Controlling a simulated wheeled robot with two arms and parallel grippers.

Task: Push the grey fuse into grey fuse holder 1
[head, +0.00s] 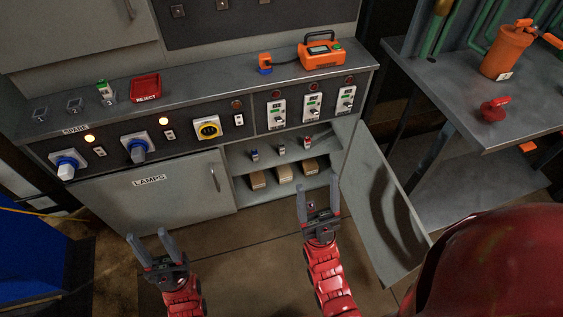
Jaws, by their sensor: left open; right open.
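My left gripper (149,238) is open and empty over the floor in front of the closed lamps door. My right gripper (318,192) is open and empty, in front of the open cupboard. Small fuse-like pieces stand on the cupboard's upper shelf: a blue one (254,155), a greyish one (281,149) and a red one (307,142). The greyish one may be the grey fuse; it is too small to be sure. Two small dark grey holders (40,114) (74,105) sit on the left of the counter top. I cannot tell which holder is number 1.
A green-and-white piece (105,90), a red reject tray (146,88) and an orange device (321,54) stand on the counter. The open cupboard door (385,205) juts out right of my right gripper. Brown boxes (258,181) fill the lower shelf. A metal table (480,80) stands at right.

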